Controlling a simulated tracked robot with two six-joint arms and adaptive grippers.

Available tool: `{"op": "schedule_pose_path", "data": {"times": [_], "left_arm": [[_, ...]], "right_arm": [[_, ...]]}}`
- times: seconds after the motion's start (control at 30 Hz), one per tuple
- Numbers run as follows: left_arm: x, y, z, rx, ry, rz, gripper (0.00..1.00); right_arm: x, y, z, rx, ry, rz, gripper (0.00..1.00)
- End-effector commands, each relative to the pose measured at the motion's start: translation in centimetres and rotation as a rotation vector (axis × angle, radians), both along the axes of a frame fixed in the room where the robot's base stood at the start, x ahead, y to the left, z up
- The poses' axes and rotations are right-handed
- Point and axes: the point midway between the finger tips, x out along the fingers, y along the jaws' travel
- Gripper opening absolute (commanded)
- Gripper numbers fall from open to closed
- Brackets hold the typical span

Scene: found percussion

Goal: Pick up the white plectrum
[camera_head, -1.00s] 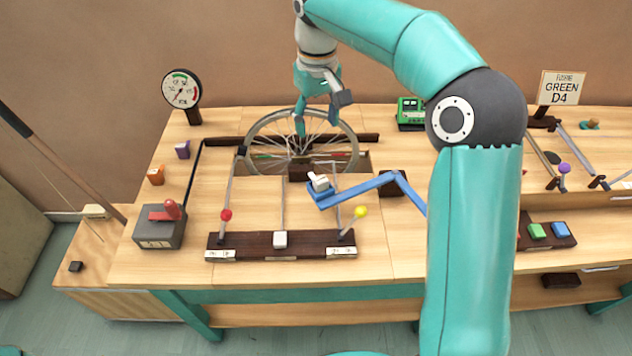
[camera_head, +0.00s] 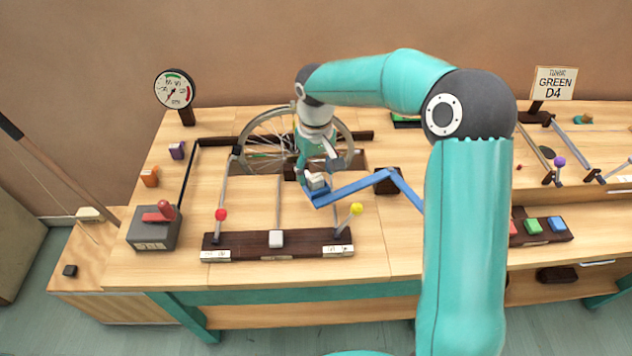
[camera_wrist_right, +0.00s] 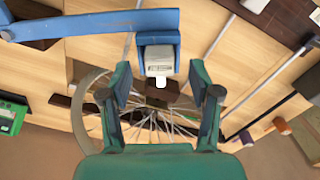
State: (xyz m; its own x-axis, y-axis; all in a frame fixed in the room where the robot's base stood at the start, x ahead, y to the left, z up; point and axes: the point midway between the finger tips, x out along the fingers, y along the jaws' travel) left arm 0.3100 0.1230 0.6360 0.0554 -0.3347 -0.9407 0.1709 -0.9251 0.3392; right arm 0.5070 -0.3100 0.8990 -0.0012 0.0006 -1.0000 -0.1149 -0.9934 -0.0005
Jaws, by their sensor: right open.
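The white plectrum (camera_head: 317,180) is a small pale block on the end of a blue bent arm (camera_head: 350,189), over the middle of the bench. In the right wrist view the plectrum (camera_wrist_right: 159,62) sits at the blue arm's end, with a small white tab at its lower edge. My right gripper (camera_head: 316,171) is open and close over the plectrum. In the wrist view the fingers of this gripper (camera_wrist_right: 160,82) are spread to either side of the plectrum's lower end, with visible gaps. The plectrum's far side is partly hidden. My left gripper is out of view.
A spoked wheel (camera_head: 262,140) stands just behind. A dark bar (camera_head: 255,243) with a white button (camera_head: 276,238) and red and yellow knobs lies in front. A grey box with a red lever (camera_head: 153,228) is at the left. Bare wood shows between them.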

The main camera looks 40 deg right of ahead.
Motion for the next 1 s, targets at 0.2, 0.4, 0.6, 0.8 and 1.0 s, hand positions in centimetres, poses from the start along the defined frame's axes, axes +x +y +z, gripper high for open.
{"op": "schedule_pose_path", "data": {"times": [0.2,0.4,0.6,0.8,1.0], "left_arm": [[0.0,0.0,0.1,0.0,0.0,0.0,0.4],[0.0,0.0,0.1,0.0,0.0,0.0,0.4],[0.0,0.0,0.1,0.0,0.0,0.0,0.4],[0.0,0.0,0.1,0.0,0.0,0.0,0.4],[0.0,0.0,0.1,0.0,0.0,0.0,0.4]], "right_arm": [[0.1,-0.1,-1.8,-0.001,-0.001,-0.001,0.62],[0.1,-0.1,-1.8,-0.001,-0.001,-0.001,0.61],[0.1,-0.1,-1.8,-0.001,-0.001,-0.001,0.28],[0.1,-0.1,-1.7,0.0,-0.001,-0.001,0.06],[0.1,0.0,-1.7,0.0,-0.002,-0.001,0.06]]}}
